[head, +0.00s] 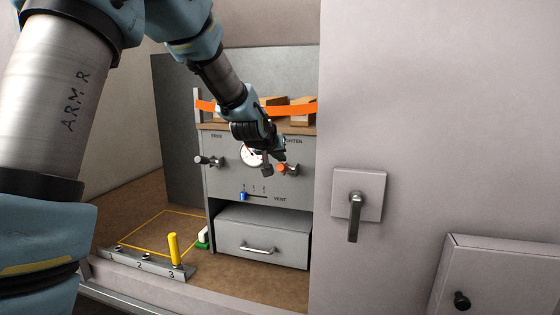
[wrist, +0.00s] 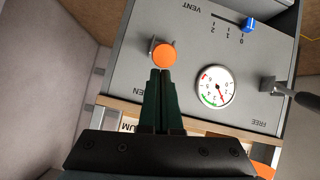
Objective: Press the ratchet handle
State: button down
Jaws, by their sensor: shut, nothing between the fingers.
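The ratchet handle, with an orange round end (head: 282,169), sticks out from the grey panel's right side below the TIGHTEN label. In the wrist view the orange end (wrist: 165,55) lies just beyond my fingertips. My gripper (head: 281,155) is shut and empty, its fingers (wrist: 160,73) pointing at the handle's edge. I cannot tell whether they touch it. A round gauge (wrist: 213,86) sits between this handle and a dark-ended lever (wrist: 308,98) by the FREE label; the lever (head: 208,160) is on the panel's left in the head view.
A blue VENT slider (head: 243,196) is below the gauge, above a grey drawer (head: 262,236). An orange strap (head: 205,106) crosses boxes (head: 302,113) on top. A yellow peg (head: 174,248) stands in a numbered rail at front left. A wall with a lever handle (head: 355,210) is at right.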

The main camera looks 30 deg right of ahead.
aim_at(278, 170)
jog(key=shift+s+a+f+b, duration=0.15)
jog(key=shift+f+b, duration=0.25)
jog(key=shift+b, duration=0.45)
jog(key=f+b, duration=0.1)
jog(key=b, duration=0.2)
jog(key=f+t+h+b, duration=0.1)
jog(key=b, duration=0.1)
jog(key=f+b, duration=0.1)
jog(key=b, duration=0.2)
jog(key=shift+s+a+h+b, duration=0.3)
jog(key=shift+s+a+b, duration=0.05)
jog(key=shift+s+a, duration=0.05)
notch_tip(278, 170, down, 6)
jog(key=t+h+b, duration=0.3)
jog(key=t+b, duration=0.1)
jog(key=b, duration=1.6)
jog(key=shift+s+a+h, duration=0.3)
jog(key=shift+s, duration=0.05)
jog(key=shift+f+b, duration=0.35)
jog(key=shift+r, duration=0.1)
